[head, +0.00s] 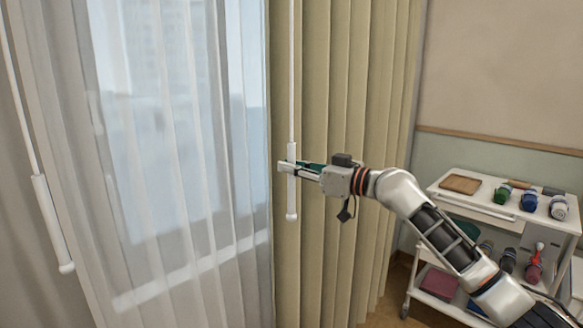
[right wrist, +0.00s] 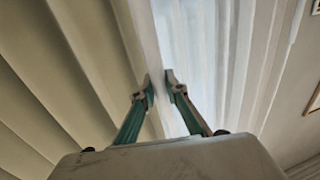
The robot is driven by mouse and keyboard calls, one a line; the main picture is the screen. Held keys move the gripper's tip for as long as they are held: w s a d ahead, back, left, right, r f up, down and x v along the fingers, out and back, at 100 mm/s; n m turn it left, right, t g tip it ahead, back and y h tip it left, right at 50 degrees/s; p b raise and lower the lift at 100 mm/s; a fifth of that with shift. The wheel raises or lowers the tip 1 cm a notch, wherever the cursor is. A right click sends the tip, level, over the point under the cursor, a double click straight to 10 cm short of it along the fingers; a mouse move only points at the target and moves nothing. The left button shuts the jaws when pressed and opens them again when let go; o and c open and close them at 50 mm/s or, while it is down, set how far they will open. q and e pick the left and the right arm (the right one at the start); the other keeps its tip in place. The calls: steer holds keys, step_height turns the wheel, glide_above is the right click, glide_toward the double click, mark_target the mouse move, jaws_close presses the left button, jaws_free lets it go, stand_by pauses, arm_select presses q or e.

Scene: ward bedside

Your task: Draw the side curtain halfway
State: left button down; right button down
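The beige side curtain (head: 340,90) hangs in pleats at the right of the window, gathered to that side, and fills the left of the right wrist view (right wrist: 50,80). A white draw wand (head: 291,205) with a thicker lower handle hangs in front of its left edge. My right gripper (head: 290,169) is at the wand's handle, its fingertips on either side of it. In the right wrist view the fingertips (right wrist: 159,87) are close together with a pale upright strip between them, which looks like the wand. My left gripper is not in view.
A sheer white curtain (head: 180,190) covers the window. Another white wand (head: 52,222) hangs at the far left by a grey-brown curtain (head: 40,275). A white trolley (head: 470,207) with bottles and boxes stands at the right, near my right arm.

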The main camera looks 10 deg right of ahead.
steer(key=c, duration=2)
jaws_free()
steer(key=v, duration=1.2)
steer(key=s+a+f+m+t+h, duration=0.1)
steer(key=s+f+m+h, duration=0.2)
steer(key=f, duration=1.4)
steer(key=s+a+f+m+h, duration=0.15)
steer(key=s+f, duration=0.35)
steer(key=f, duration=1.3)
steer(key=s+d+f+h, duration=0.1)
steer(key=s+f+h, duration=0.1)
steer(key=s+f, duration=0.5)
steer(key=s+d+f+g+h, duration=0.1)
steer(key=s+d+f+h, duration=0.1)
steer(key=s+f, duration=0.5)
steer(key=s+d+f+m+g+h, duration=0.1)
steer(key=s+d+f+h, duration=0.1)
steer(key=s+f, duration=0.5)
steer(key=shift+s, duration=2.35)
